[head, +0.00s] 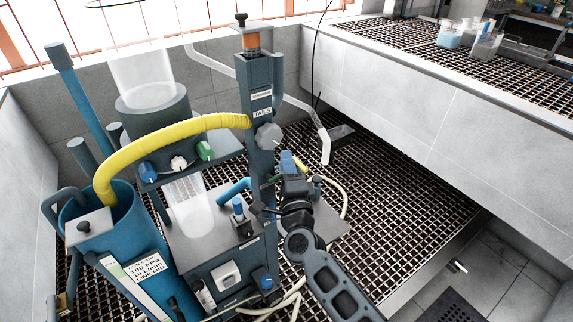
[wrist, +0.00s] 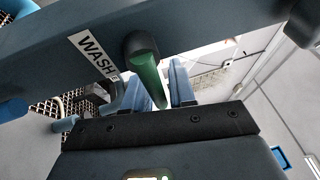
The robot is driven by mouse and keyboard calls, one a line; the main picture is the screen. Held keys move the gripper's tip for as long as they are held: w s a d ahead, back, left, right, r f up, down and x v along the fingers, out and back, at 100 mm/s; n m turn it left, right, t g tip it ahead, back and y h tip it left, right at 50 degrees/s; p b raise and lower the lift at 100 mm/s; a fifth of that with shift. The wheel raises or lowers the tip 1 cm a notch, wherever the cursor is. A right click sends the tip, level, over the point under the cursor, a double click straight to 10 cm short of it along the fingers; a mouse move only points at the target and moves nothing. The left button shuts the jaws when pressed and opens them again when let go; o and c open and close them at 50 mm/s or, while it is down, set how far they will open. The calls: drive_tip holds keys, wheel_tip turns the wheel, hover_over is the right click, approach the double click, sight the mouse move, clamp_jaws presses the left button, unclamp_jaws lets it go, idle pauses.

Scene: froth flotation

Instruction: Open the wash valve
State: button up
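In the wrist view a grey bar carries a white label reading "WASH" (wrist: 92,55). Beside the label is the wash valve's handle (wrist: 147,72), a green lever with a dark rounded end. My gripper (wrist: 168,82) shows two blue-grey fingers, with a gap between them. The lever overlaps the left finger in this view; I cannot tell whether it lies between the fingers or touches them. In the head view my gripper (head: 287,163) is right of the tall grey column (head: 260,105).
A green knob (head: 205,150) and a white knob (head: 179,163) sit on a shelf left of the column. A yellow hose (head: 165,132) arches from the column to a blue tank (head: 85,212). A pale bent pipe (head: 325,145) hangs behind my gripper. Open grating (head: 410,200) lies to the right.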

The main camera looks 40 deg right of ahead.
clamp_jaws()
idle(0.3)
drive_tip(key=n+b, duration=0.1)
drive_tip(key=n, duration=0.1)
drive_tip(key=r+n+t+b, duration=0.2)
drive_tip(key=n, duration=0.1)
drive_tip(key=shift+a+r+n+y+b, duration=0.2)
drive_tip(key=shift+a+n+y+b, duration=0.1)
drive_tip(key=shift+b, duration=0.1)
